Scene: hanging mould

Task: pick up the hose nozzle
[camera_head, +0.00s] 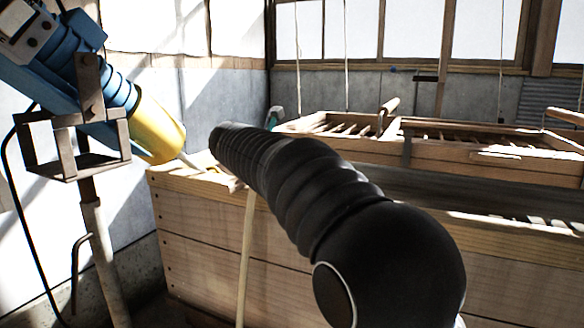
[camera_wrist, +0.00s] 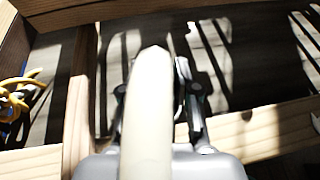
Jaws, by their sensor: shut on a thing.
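In the wrist view the hose nozzle (camera_wrist: 150,105), a pale cream rounded bar, lies lengthwise between the fingers of my gripper (camera_wrist: 157,95). The gripper is shut on it, with a dark finger on each side. The bar's far end points forward, over wooden slats and shadow. In the head view my dark arm hides the gripper and the nozzle. A pale hose (camera_head: 247,250) hangs down there from behind my arm, in front of the wooden vat (camera_head: 215,230).
Slatted wooden frames (camera_head: 490,150) lie over the vat. A small teal thing (camera_head: 275,116) is at its far left corner; I cannot tell what it is. A blue and yellow machine (camera_head: 155,130) on a stand is at left. Yellow cord (camera_wrist: 14,92) lies left in the wrist view.

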